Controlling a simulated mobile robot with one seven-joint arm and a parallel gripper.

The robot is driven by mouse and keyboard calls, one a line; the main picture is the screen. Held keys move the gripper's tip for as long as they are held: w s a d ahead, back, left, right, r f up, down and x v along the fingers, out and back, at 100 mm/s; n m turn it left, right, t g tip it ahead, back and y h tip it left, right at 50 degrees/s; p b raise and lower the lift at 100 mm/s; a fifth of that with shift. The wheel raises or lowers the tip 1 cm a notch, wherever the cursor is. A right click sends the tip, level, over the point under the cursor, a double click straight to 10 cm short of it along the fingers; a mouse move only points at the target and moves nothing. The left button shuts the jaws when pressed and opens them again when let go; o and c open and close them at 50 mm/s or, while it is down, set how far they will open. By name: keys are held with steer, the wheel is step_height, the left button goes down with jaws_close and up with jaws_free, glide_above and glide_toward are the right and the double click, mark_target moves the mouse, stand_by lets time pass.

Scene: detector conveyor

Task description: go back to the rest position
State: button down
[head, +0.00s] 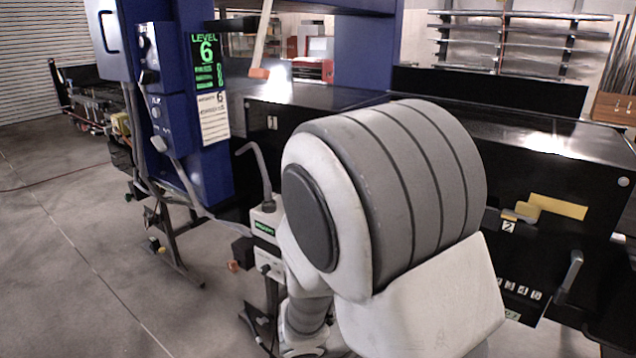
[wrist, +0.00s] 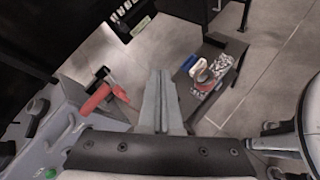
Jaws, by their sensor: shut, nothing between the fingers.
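My gripper (wrist: 160,74) shows in the wrist view, with its two grey fingers together and nothing between them. The fingers point over the concrete floor and touch nothing that I can see. In the head view my own grey and white arm fills the middle and right of centre, and my gripper is hidden from that view.
In the head view a black conveyor (head: 285,118) runs behind my arm, and a blue frame (head: 205,165) stands at left. Floor (head: 60,230) is clear at left. The wrist view shows a red object (wrist: 97,100) and a dark low stand (wrist: 190,100) bearing small items.

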steer(key=s+a+r+m+t+y, duration=0.1)
steer(key=s+r+m+y, duration=1)
steer(key=r+m, duration=0.5)
steer(key=shift+s+a+r+m, duration=0.2)
steer(key=shift+s+a+m, duration=0.15)
steer(key=shift+s, duration=0.8)
